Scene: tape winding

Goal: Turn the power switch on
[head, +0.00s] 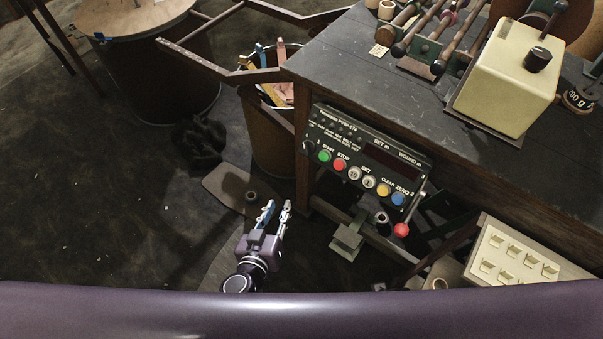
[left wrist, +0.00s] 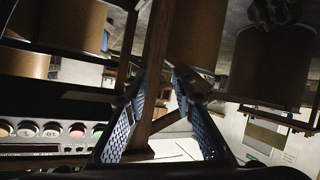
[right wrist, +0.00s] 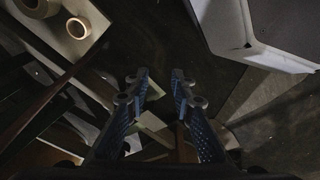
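The dark control panel (head: 372,140) hangs under the front edge of the workbench. It has a row of coloured buttons, with a green start button (head: 325,156) and a red stop button (head: 338,165). My left gripper (head: 277,207) is open and empty, below and left of the panel. Part of a button row (left wrist: 50,130) shows in the left wrist view. My right gripper (right wrist: 159,76) is open and empty.
The workbench (head: 350,75) bears a cream box (head: 505,75) with a black knob. A bin (head: 272,130) stands left of the panel, beside a table leg. A pale tray (head: 515,258) is at lower right. Open floor (head: 100,190) lies left.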

